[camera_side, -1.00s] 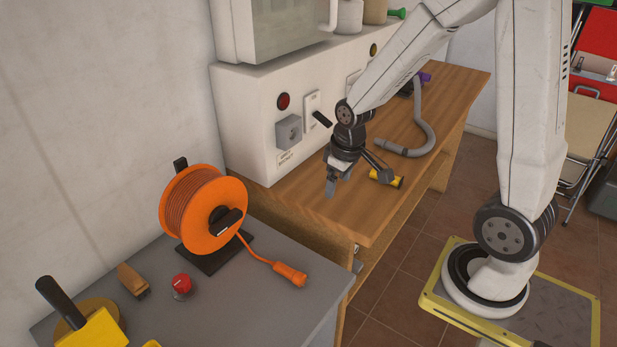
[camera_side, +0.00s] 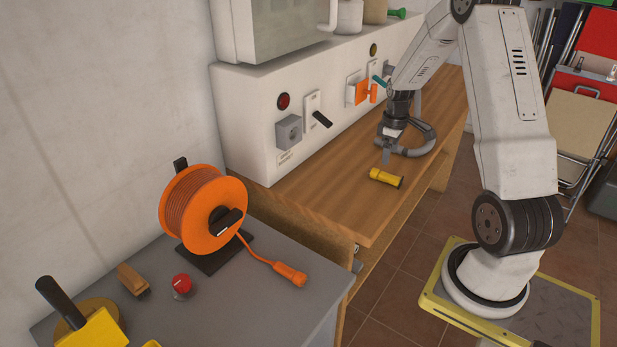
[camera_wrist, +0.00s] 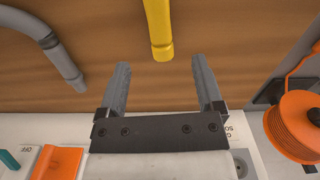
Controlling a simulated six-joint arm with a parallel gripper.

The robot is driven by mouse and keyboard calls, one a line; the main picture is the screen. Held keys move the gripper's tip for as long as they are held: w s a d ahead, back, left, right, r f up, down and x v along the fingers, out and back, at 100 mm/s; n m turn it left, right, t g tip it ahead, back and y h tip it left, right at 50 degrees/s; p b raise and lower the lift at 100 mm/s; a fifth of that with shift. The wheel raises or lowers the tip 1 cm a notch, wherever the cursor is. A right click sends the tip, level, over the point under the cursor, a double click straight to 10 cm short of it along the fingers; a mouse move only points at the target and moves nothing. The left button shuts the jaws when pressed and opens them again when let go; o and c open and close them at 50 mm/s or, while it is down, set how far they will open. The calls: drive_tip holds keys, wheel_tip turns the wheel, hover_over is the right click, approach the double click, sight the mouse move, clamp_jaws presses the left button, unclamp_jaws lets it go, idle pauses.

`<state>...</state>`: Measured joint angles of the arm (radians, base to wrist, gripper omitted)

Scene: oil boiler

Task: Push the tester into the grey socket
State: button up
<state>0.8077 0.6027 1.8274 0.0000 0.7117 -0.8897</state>
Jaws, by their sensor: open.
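A yellow cylinder with a dark end, apparently the tester (camera_side: 386,178), lies on its side on the wooden bench. In the wrist view the yellow tester (camera_wrist: 159,28) shows beyond and between my fingertips, not held. My gripper (camera_side: 388,156) is open and empty, fingers down, above the bench behind and right of the tester; the wrist view shows both fingers (camera_wrist: 160,65) apart.
A grey hose (camera_side: 418,151) lies on the bench close to my gripper. A black lever (camera_side: 322,119) sticks out beside the socket, and an orange lever (camera_side: 363,93) is farther right. An orange cable reel (camera_side: 205,213) stands on the grey table. The bench before the socket is clear.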

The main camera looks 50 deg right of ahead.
sight(386, 174)
drive_tip(key=shift+f, duration=1.35)
drive_tip(key=shift+f, duration=0.1)
drive_tip(key=shift+w+f, duration=0.1)
drive_tip(key=shift+f, duration=2.4)
clamp_jaws()
